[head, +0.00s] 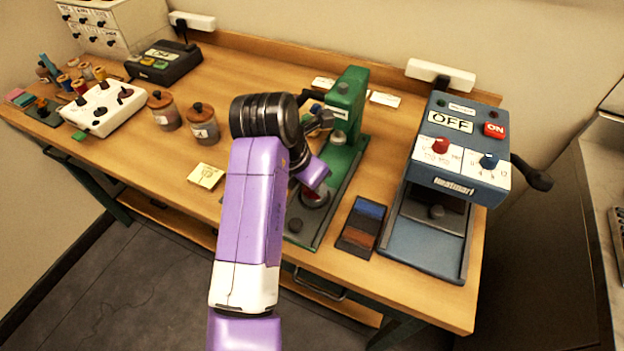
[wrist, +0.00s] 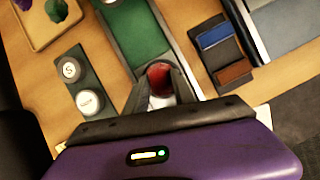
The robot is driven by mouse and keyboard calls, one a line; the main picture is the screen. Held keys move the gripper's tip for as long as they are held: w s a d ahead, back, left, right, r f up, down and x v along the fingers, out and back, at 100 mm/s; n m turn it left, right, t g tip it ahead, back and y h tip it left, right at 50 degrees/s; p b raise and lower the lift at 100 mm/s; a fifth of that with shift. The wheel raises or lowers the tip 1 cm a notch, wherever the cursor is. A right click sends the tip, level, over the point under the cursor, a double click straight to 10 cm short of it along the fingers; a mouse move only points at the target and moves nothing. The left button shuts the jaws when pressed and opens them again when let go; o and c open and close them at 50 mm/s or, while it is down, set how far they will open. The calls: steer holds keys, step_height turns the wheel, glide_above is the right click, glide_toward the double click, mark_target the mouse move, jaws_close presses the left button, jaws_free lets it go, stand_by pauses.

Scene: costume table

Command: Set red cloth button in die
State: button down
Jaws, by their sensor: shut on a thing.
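My gripper (head: 314,184) is shut on the red cloth button (wrist: 158,73), low over the front part of the green press (head: 345,110). The button also shows as a small red spot in the head view (head: 314,197). In the wrist view the button sits between my fingertips (wrist: 162,84), over or at the near end of the press's green base (wrist: 138,35). A pale, rounded part shows just below the button between the fingers. The die is mostly hidden by my fingers, and I cannot tell whether the button touches it.
A dark tray with blue and brown pieces (head: 361,227) lies right of the press. A blue machine (head: 455,150) reading OFF stands further right. Two round pieces (wrist: 78,86) sit on a dark strip to the left in the wrist view. Two jars (head: 203,125) stand behind left.

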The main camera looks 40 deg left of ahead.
steer(key=shift+f, duration=0.45)
steer(key=c, duration=1.3)
jaws_free()
steer(key=shift+c, duration=0.2)
steer(key=p+v, duration=1.1)
steer(key=shift+s, duration=0.15)
